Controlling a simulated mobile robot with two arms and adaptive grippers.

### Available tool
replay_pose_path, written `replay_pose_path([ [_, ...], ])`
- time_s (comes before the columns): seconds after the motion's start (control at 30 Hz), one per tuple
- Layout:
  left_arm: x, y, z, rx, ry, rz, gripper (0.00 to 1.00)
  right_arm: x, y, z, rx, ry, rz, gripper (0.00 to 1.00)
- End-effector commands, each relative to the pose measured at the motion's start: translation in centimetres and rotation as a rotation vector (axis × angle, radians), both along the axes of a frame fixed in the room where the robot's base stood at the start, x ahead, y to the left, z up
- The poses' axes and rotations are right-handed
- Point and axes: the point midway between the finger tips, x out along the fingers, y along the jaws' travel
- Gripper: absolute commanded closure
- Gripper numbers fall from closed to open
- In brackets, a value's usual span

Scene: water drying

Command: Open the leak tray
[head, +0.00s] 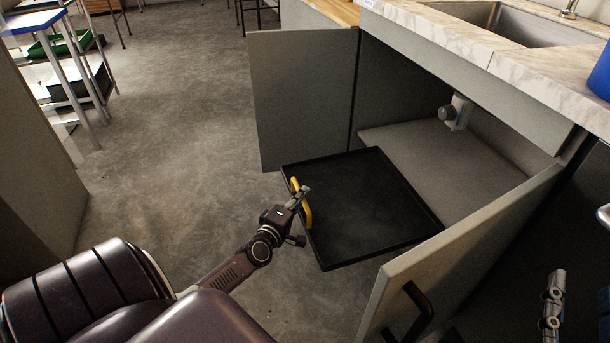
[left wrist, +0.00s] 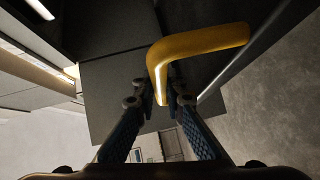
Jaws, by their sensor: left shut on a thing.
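The black leak tray (head: 365,205) is partly out of the cabinet under the sink, between two open doors. Its yellow handle (head: 306,212) is on the front edge, facing left. My left gripper (head: 302,196) is shut on this handle. In the left wrist view, the fingers (left wrist: 160,92) close around one leg of the yellow handle (left wrist: 205,42). The tray looks empty. My right gripper (head: 552,298) is at the lower right, away from the tray, and its jaw opening is unclear.
The far cabinet door (head: 302,95) and the near door (head: 450,255) with a dark handle stand open beside the tray. A drain pipe (head: 455,112) is above the cabinet floor (head: 455,160). The grey floor (head: 180,120) left of the tray is clear. A shelf rack (head: 75,75) stands at upper left.

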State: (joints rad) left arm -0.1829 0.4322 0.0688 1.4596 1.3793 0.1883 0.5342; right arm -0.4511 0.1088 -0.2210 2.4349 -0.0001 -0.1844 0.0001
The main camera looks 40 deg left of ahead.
Motion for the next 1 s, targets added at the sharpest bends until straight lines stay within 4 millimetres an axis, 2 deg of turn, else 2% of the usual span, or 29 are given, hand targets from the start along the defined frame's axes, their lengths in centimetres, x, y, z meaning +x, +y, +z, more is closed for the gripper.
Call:
replay_pose_path([
  [0.13, 0.0, 0.0, -0.1, -0.001, 0.002, -0.001, 1.0, 0.0, 0.0, 0.0, 0.0, 0.0, 0.0, 0.6],
  [0.17, 0.0, 0.0, -0.1, -0.001, 0.002, -0.001, 0.88, 0.0, 0.0, 0.0, 0.0, 0.0, 0.0, 0.6],
  [0.3, 0.0, 0.0, -0.1, 0.0, 0.001, -0.001, 0.72, 0.0, 0.0, 0.0, 0.0, 0.0, -0.001, 0.6],
  [0.67, -0.3, -0.2, 0.0, -0.001, 0.001, -0.001, 0.71, 0.0, 0.0, 0.0, 0.0, 0.001, 0.001, 0.6],
  [0.77, -1.4, -0.4, 0.1, -0.003, 0.002, 0.0, 0.71, 0.0, 0.0, 0.0, 0.0, 0.001, 0.001, 0.6],
  [1.0, -6.0, -1.6, 0.6, -0.001, 0.004, 0.0, 0.71, 0.0, 0.0, 0.0, 0.0, 0.001, 0.0, 0.6],
])
